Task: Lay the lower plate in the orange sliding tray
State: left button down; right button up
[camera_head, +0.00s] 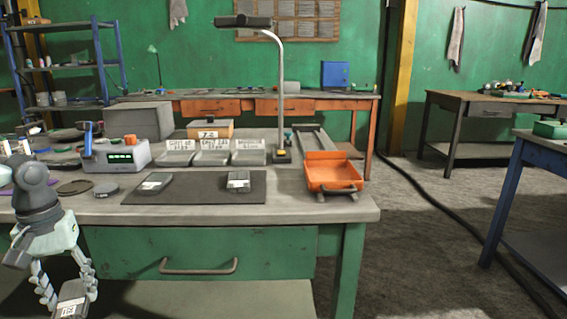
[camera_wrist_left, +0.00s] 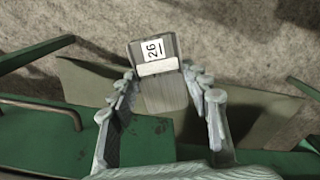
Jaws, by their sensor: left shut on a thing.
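My left gripper (camera_head: 68,288) hangs in front of the bench at the lower left. It is shut on a grey plate (camera_head: 72,304) with a white label. In the left wrist view the plate (camera_wrist_left: 163,92) sits between both fingers (camera_wrist_left: 160,76), its label reading 26, above the floor. Two more dark, labelled plates lie apart on the dark mat: a left plate (camera_head: 152,182) and a right plate (camera_head: 238,182). Their labels are too small to read. The orange sliding tray (camera_head: 332,174) looks empty at the bench's right end. My right gripper is not in view.
A scale with a green display (camera_head: 118,155) stands left of the mat (camera_head: 196,190). Three labelled grey bins (camera_head: 212,157) and a lamp (camera_head: 281,100) stand behind it. The green drawer front (camera_head: 200,252) and bench edge are near the left gripper.

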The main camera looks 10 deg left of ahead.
pick_arm(q)
jog(key=shift+s+d+f, duration=0.2)
jog(key=shift+d+f, duration=0.35)
jog(key=shift+f, duration=0.3)
jog(key=w+d+m, duration=0.3)
jog(key=d, duration=1.1)
jog(key=w+d+f+m, duration=0.1)
jog(key=w+d+m, duration=0.3)
jog(key=d, duration=1)
jog(key=shift+w, duration=0.25)
